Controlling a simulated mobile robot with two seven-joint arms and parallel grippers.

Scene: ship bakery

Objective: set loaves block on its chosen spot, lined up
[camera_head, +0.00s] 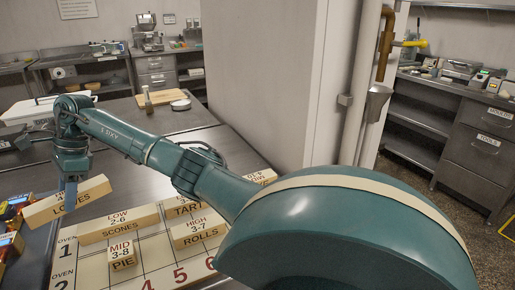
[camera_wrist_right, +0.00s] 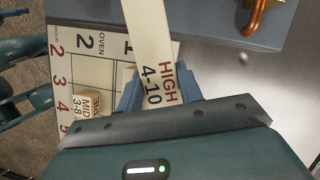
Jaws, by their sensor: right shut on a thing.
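The cream loaves block (camera_head: 88,193) is held in my right gripper (camera_head: 69,192), at the left of the head view. It slants in that picture, by the board's top left corner. The right wrist view shows its face marked HIGH 4-10 (camera_wrist_right: 158,84) between the jaws (camera_wrist_right: 155,92). The cream oven board (camera_head: 151,272) has a grid with oven rows 1 and 2 and numbered columns. My right arm hides part of its right side. I cannot tell the block's height above the board. My left gripper is not seen.
On the board stand the scones block (camera_head: 118,226), pie block (camera_head: 122,257), rolls block (camera_head: 199,232) and tart block (camera_head: 183,206).

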